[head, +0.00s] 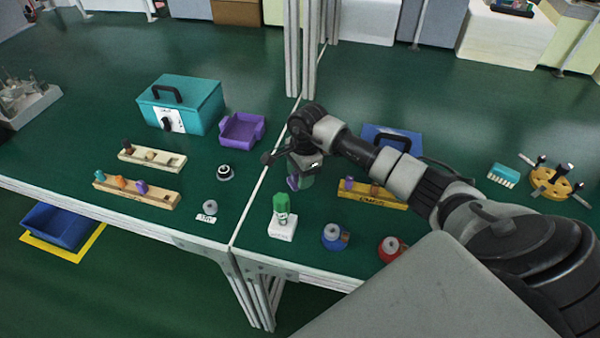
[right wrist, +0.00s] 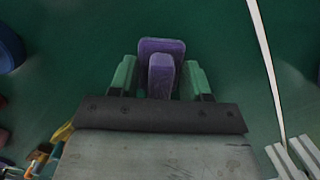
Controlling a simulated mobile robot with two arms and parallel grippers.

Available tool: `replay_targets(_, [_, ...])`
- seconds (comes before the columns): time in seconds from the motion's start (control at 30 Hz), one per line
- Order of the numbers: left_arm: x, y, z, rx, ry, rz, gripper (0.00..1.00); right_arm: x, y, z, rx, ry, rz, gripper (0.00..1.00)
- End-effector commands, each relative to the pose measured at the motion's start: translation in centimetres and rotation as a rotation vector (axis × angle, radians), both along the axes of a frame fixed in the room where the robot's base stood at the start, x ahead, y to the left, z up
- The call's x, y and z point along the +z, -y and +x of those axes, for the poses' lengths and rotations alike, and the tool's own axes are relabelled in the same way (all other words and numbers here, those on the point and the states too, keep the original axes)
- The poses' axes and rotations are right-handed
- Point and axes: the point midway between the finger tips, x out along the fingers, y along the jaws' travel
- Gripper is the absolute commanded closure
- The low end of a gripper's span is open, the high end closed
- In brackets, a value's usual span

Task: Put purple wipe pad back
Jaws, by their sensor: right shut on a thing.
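The purple wipe pad (right wrist: 161,47), a flat block with a raised grip, sits between the green fingers of my right gripper (right wrist: 161,78) in the right wrist view. In the head view, a purple edge of the pad (head: 292,183) shows beside the right gripper (head: 301,180), just right of the pale table seam. The gripper is shut on the pad's grip. I cannot tell whether the pad touches the table. An empty-looking purple tray (head: 241,130) lies to the upper left, across the seam. My left gripper is not in view.
A teal box (head: 181,103) stands left of the tray. A white upright post (head: 292,45) rises behind the gripper. Green table between tray and seam is clear.

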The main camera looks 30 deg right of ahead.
Motion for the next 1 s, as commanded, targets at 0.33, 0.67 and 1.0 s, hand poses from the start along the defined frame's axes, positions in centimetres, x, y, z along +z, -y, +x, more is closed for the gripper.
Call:
replay_targets(0.33, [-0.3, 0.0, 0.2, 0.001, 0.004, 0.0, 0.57, -0.3, 0.0, 0.0, 0.0, 0.0, 0.0, 0.29])
replay_targets(0.67, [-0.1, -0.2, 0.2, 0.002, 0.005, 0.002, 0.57, 0.0, 0.0, 0.0, 0.0, 0.0, 0.0, 0.27])
replay_targets(1.0, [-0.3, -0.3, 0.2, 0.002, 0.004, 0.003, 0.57, 5.6, 0.7, 0.1, 0.001, 0.005, -0.002, 0.27])
